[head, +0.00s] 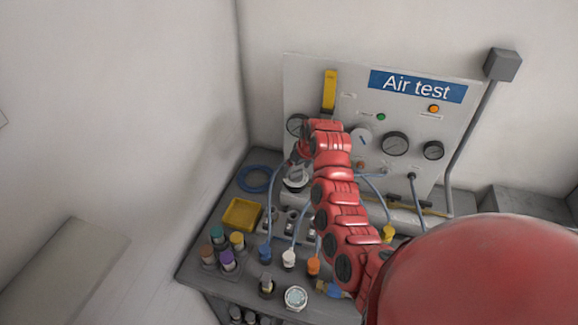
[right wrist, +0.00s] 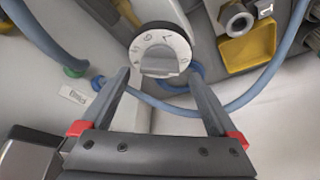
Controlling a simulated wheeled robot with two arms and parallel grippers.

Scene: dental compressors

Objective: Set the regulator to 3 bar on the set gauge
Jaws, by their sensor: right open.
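A round knob (right wrist: 160,52) with a white marked face, a black rim and a raised grey grip bar is ahead of my right gripper (right wrist: 162,78) in the right wrist view. The gripper is open and empty, its fingertips either side of the knob's lower edge, with no clear contact. In the head view a white knob (head: 297,178) stands just below the end of my red right arm; it looks like the same one. Round gauges are on the panel: one at left (head: 297,125), partly hidden by my arm, one large (head: 395,143), one small (head: 433,150). Their readings and labels are too small to read.
The "Air test" panel (head: 340,85) carries a yellow lever (head: 329,90) and a white dial (head: 361,138). Blue hoses (right wrist: 245,100) run near the gripper. A yellow tray (head: 241,214) and coloured-cap fittings (head: 222,247) crowd the bench. A wall closes the left side.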

